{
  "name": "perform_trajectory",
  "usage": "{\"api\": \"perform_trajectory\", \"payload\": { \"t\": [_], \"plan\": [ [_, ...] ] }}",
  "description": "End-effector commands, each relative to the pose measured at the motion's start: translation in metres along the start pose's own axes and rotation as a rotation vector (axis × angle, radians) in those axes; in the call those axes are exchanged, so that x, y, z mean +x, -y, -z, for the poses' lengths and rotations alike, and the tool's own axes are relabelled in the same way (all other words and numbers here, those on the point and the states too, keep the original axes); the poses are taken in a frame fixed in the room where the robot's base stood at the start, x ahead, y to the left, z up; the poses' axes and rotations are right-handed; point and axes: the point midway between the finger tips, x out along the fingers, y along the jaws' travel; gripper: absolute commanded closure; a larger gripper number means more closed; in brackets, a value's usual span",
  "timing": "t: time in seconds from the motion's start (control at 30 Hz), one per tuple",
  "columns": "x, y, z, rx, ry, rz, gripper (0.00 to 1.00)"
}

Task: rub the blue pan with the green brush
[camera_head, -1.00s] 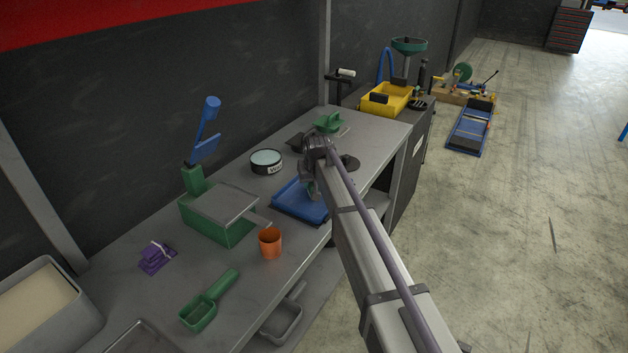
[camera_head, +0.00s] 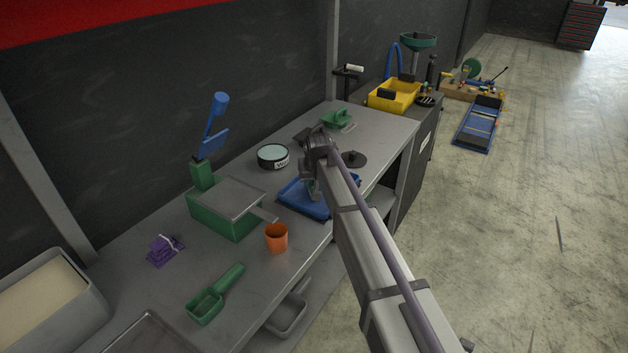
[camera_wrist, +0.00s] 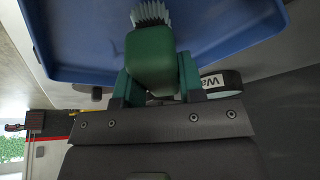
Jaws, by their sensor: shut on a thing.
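The blue pan (camera_head: 296,202) lies on the grey bench near its front edge. In the wrist view the pan (camera_wrist: 85,40) fills the upper part. My gripper (camera_head: 309,188) is over the pan, and my arm hides part of it. In the wrist view my gripper (camera_wrist: 153,78) is shut on the handle of the green brush (camera_wrist: 150,58). The brush's pale grey bristles point into the pan, in front of its blue floor. I cannot tell whether the bristles touch it.
A labelled round tin (camera_head: 273,156), a green box with a grey lid (camera_head: 222,222), an orange cup (camera_head: 277,238) and a green scoop (camera_head: 207,305) stand left of the pan. A dark disc (camera_head: 353,159) and a green object (camera_head: 337,118) lie behind. The floor at right has free room.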

Motion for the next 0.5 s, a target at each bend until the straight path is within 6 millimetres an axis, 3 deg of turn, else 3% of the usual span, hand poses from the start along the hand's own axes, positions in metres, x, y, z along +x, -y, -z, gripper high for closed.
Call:
{"api": "perform_trajectory", "payload": {
  "t": [0.03, 0.3, 0.5],
  "plan": [
    [-0.014, 0.000, 0.006, 0.000, 0.000, 0.000, 0.89],
    [-0.047, 0.000, 0.020, 0.000, -0.001, 0.000, 0.89],
    [-0.057, 0.000, 0.024, 0.000, -0.001, 0.000, 0.89]
  ]
}}
